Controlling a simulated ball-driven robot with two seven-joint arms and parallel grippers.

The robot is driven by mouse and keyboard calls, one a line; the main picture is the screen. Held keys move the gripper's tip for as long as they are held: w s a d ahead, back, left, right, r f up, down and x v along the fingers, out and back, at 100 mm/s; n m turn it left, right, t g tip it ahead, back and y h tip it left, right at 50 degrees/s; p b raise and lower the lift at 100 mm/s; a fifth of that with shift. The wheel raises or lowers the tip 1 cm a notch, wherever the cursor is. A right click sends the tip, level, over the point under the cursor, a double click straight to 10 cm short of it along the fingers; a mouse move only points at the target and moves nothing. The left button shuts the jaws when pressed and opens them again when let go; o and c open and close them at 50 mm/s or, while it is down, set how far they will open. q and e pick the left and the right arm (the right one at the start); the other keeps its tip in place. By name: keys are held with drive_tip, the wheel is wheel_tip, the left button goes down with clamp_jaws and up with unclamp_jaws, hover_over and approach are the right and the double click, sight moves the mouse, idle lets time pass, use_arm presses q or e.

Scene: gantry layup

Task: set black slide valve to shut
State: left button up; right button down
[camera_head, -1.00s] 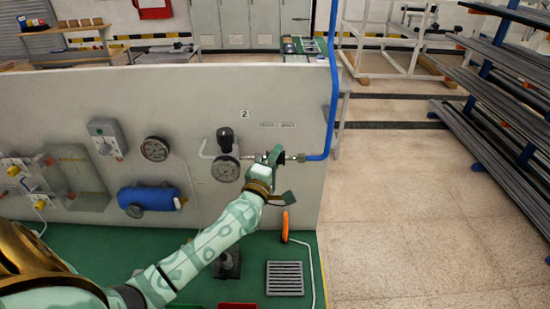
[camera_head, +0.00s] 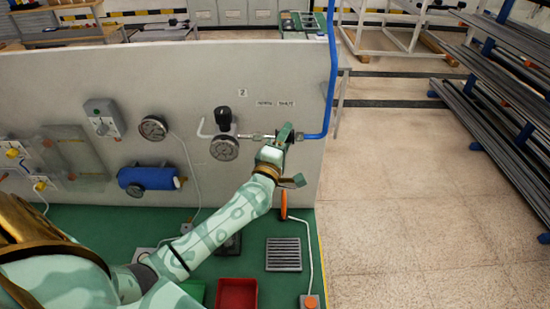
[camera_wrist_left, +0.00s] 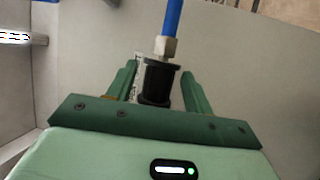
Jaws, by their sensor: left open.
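The black slide valve shows as a black ribbed sleeve (camera_wrist_left: 158,82) in the left wrist view, below a metal hex nut (camera_wrist_left: 165,47) and a blue pipe (camera_wrist_left: 172,16). My left gripper (camera_wrist_left: 158,88) is open, with one finger on each side of the sleeve; I cannot tell whether either finger touches it. In the head view my left gripper (camera_head: 284,134) is at the line on the panel, just left of the blue pipe's bend, and hides the valve. My right gripper is not in view.
Two small labels (camera_head: 275,104) are above the line. Open floor (camera_head: 400,220) lies right.

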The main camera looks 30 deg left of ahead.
use_arm(q)
drive_tip(key=b+v, duration=0.2)
drive_tip(key=v, duration=1.3)
drive_tip(key=shift+d, duration=0.2)
